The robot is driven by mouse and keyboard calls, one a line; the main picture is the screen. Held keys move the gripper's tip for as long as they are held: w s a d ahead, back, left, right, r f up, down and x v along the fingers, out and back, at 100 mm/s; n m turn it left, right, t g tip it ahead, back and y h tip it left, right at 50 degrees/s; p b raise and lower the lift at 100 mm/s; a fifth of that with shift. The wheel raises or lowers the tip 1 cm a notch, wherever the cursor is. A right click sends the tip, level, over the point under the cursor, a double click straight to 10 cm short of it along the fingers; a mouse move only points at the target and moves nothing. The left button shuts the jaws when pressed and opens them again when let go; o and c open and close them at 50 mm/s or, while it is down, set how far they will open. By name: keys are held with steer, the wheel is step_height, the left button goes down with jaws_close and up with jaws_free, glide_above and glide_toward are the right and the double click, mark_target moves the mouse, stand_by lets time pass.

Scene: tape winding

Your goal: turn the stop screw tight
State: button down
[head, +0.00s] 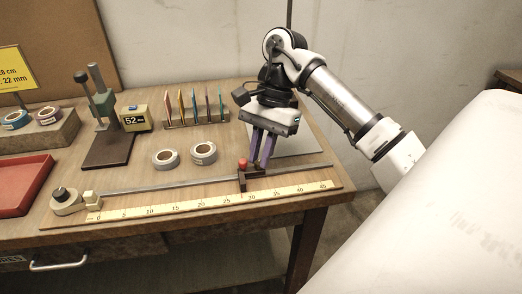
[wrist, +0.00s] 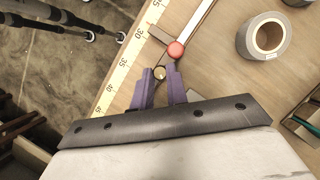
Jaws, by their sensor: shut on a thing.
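My gripper (head: 260,165) points down at the dark sliding stop (head: 252,175) on the long metal rail (head: 170,185). In the wrist view its two purple fingers (wrist: 160,73) are closed on a small round brass-coloured screw head (wrist: 160,72), which I take as the stop screw. The fingers hide the screw in the head view. A red knob (head: 243,163) stands on the stop just left of the fingers; it also shows in the wrist view (wrist: 176,50), apart from them. The stop sits near the 30 mark of the scale (head: 175,206). The screw's tightness cannot be seen.
Two tape rolls (head: 165,157) lie behind the rail. A rack of coloured cards (head: 196,112), a press-like stand (head: 105,130) and a box marked 52 (head: 135,119) stand farther back. A red tray (head: 22,185) is at left. The table's front edge is close to the scale.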

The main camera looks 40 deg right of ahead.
steer(key=c, duration=1.4)
jaws_free()
steer(key=shift+p+v, duration=0.6)
steer(key=shift+v, duration=3.15)
steer(key=shift+w, duration=0.1)
